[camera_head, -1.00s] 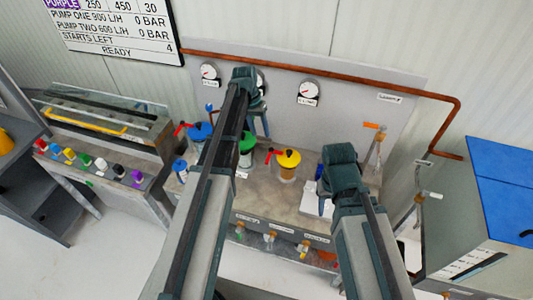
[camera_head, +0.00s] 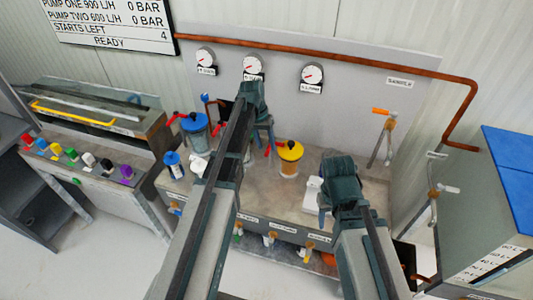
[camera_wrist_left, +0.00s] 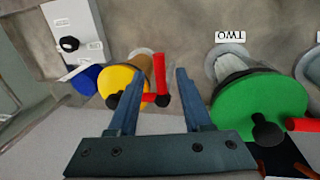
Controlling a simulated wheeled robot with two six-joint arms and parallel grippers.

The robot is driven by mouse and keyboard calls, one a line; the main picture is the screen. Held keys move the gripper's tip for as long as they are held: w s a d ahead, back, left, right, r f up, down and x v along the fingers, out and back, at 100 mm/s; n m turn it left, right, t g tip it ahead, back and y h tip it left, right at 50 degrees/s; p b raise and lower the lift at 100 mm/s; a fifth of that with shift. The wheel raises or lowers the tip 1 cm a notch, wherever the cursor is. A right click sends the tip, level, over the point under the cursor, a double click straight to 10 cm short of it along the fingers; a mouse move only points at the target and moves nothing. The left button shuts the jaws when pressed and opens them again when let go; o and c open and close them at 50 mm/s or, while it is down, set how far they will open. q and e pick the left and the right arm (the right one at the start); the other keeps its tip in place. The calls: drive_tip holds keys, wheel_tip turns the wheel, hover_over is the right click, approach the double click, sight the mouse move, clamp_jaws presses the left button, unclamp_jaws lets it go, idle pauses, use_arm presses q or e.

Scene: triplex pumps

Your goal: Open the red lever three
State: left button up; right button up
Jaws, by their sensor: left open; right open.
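The yellow-lidded pot (camera_head: 290,152) stands on the bench in the head view, with a red lever (camera_head: 271,149) on its left side. In the left wrist view the yellow lid (camera_wrist_left: 118,82) is at the left, and its red lever (camera_wrist_left: 161,72) shows between my fingers. My left gripper (camera_head: 264,141) is open, with its fingers around or just above the lever; contact cannot be told. The left wrist view also shows the gripper (camera_wrist_left: 161,78). My right gripper (camera_head: 325,212) is open and empty over the bench's right part.
The green-lidded pot (camera_wrist_left: 258,103), labelled TWO, is close to my left gripper and hidden by my arm in the head view. A blue-lidded pot (camera_head: 194,122) stands left. Gauges (camera_head: 312,75) line the back panel. A valve with an orange handle (camera_head: 386,112) stands right.

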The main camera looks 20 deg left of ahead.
use_arm(q)
drive_tip(key=shift+d+f, duration=0.1)
drive_tip(key=shift+f, duration=0.55)
clamp_jaws()
idle(1.0)
